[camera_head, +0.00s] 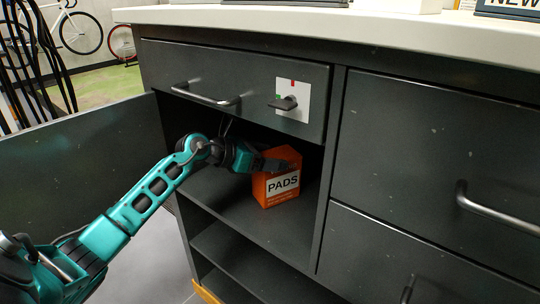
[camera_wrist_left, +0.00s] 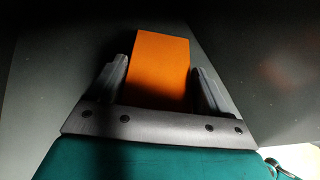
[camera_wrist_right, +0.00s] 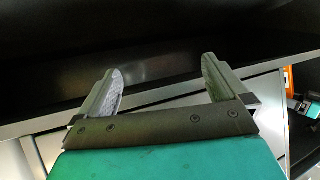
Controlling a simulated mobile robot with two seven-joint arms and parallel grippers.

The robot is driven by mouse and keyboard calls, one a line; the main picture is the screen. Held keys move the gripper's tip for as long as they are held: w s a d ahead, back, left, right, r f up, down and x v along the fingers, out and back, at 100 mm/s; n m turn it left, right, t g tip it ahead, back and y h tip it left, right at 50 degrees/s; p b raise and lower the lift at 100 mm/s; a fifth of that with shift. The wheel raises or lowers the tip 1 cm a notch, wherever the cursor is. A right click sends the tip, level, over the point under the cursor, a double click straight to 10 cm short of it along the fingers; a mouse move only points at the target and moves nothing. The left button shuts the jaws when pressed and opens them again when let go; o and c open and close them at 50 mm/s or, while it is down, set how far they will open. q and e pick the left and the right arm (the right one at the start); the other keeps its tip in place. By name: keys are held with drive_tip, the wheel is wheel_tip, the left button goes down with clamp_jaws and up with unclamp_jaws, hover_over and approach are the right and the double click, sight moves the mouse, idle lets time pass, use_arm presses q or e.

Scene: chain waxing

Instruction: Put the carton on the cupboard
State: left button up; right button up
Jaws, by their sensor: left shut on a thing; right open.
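The orange carton (camera_head: 281,194), marked PADS, is in the open upper compartment of the dark cupboard (camera_head: 225,195), above the shelf board. I cannot tell whether its base touches that board. My left gripper (camera_head: 275,164) reaches in from the left and is shut on the carton near its top. In the left wrist view, the carton (camera_wrist_left: 160,60) stands between the two fingers of the left gripper (camera_wrist_left: 160,70). My right gripper (camera_wrist_right: 161,72) is open and empty in the right wrist view. It is outside the head view. A piece of orange (camera_wrist_right: 288,80) shows at that view's right edge.
An open door panel (camera_head: 70,155) stands left of the compartment. A drawer (camera_head: 235,85) with a bar handle and a latch is just above the opening. A lower shelf (camera_head: 235,255) lies beneath. Closed drawers with handles (camera_head: 497,210) are on the right.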

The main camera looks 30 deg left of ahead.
use_arm(q)
drive_tip(key=o, duration=1.1)
drive_tip(key=shift+f, duration=0.1)
drive_tip(key=o, duration=0.4)
use_arm(e)
drive_tip(key=shift+s+f, duration=0.15)
drive_tip(key=shift+s, duration=0.15)
use_arm(q)
drive_tip(key=shift+r, duration=0.2)
drive_tip(key=shift+s+a+r, duration=0.1)
drive_tip(key=shift+s, duration=0.15)
drive_tip(key=s+a, duration=0.2)
drive_tip(key=s, duration=0.1)
drive_tip(key=s+a+p, duration=0.1)
drive_tip(key=s, duration=0.3)
drive_tip(key=s+a+p, duration=0.1)
drive_tip(key=s+a, duration=0.1)
drive_tip(key=s, duration=0.2)
drive_tip(key=shift+s+a, duration=0.1)
drive_tip(key=shift+a, duration=0.2)
use_arm(e)
drive_tip(key=shift+d+r, duration=0.3)
drive_tip(key=shift+r, duration=0.15)
